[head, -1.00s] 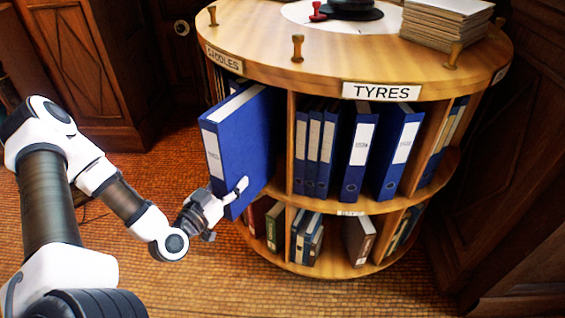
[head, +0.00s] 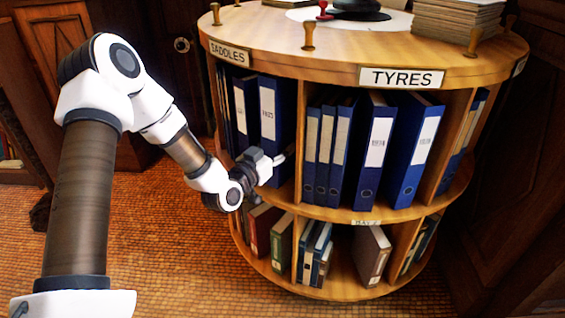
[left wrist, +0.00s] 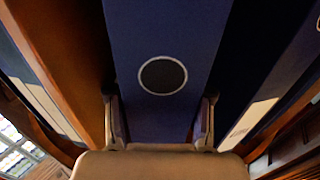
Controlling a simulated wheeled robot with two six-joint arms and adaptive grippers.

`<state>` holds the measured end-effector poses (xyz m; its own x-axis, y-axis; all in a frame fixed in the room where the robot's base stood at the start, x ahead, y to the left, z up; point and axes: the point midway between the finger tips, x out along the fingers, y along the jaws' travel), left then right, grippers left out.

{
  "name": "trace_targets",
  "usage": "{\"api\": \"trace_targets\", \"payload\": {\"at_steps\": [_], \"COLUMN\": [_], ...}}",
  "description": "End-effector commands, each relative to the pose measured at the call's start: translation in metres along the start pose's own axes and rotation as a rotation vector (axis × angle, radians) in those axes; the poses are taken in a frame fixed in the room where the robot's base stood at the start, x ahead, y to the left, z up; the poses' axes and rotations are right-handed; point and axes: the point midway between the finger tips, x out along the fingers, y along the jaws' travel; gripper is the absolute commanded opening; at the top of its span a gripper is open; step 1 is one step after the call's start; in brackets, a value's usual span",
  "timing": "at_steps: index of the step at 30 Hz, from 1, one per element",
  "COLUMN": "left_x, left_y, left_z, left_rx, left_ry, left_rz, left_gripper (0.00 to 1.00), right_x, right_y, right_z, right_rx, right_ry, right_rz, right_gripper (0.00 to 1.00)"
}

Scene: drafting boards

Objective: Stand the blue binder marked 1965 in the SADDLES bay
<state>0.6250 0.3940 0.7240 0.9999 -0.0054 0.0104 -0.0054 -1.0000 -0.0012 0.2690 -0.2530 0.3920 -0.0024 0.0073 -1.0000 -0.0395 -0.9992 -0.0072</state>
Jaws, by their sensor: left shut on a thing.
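The blue binder (head: 278,115) stands upright in the bay under the SADDLES plate (head: 229,53), its pale-labelled spine facing out. The label's small digits are hard to read. My left gripper (head: 276,160) is at the lower part of this spine, shut on the binder. In the left wrist view the binder's spine (left wrist: 160,25) with its round finger hole lies between the two fingers (left wrist: 160,118). The gripper hides the binder's lower end in the head view, so I cannot tell if it rests on the shelf. My right gripper is not in view.
Another blue binder (head: 240,108) stands left of the held one. A wooden divider (head: 301,150) separates this bay from the TYRES bay (head: 402,77), which holds several blue binders. The lower shelf (head: 340,282) holds more volumes. Pegs and a paper stack (head: 455,25) are on top.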

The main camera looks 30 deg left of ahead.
Motion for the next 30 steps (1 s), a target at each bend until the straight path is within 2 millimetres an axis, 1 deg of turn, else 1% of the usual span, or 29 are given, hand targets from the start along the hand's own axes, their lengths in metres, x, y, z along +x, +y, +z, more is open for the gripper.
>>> {"api": "trace_targets", "payload": {"at_steps": [1,5,6,9,11,13,18,21,22,23,24,30], "left_x": [0.006,0.016,0.022,0.019,0.019,0.019,0.019,0.019,0.018,0.018,0.018,0.018], "left_y": [0.0,0.0,0.0,0.0,0.0,-0.001,-0.001,-0.001,0.0,0.0,0.0,-0.001], "left_z": [0.0,0.0,0.0,0.026,0.034,0.036,0.035,0.037,0.038,0.038,0.038,0.037], "left_rx": [0.002,0.001,0.002,0.0,-0.001,-0.001,-0.001,-0.001,-0.002,-0.002,-0.002,-0.001], "left_ry": [0.002,0.002,0.004,-0.003,-0.001,0.0,0.0,0.0,-0.003,-0.003,-0.003,-0.002], "left_rz": [0.0,-0.001,0.0,0.0,-0.001,-0.001,-0.001,-0.001,-0.001,-0.001,-0.001,-0.001], "left_gripper": [0.0,0.0,0.0,0.0,0.0,0.0,0.0,0.0,0.59,0.69,0.77,0.77], "right_x": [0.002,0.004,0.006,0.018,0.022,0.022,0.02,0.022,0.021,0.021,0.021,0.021], "right_y": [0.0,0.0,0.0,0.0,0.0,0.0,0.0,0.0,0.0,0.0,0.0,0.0], "right_z": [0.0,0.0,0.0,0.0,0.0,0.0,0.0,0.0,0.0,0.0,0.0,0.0], "right_rx": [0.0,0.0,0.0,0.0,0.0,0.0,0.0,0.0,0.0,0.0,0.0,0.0], "right_ry": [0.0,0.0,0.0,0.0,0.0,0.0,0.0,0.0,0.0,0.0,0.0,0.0], "right_rz": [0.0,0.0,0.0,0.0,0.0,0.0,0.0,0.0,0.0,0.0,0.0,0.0], "right_gripper": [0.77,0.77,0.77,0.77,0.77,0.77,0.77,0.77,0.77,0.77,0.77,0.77]}}
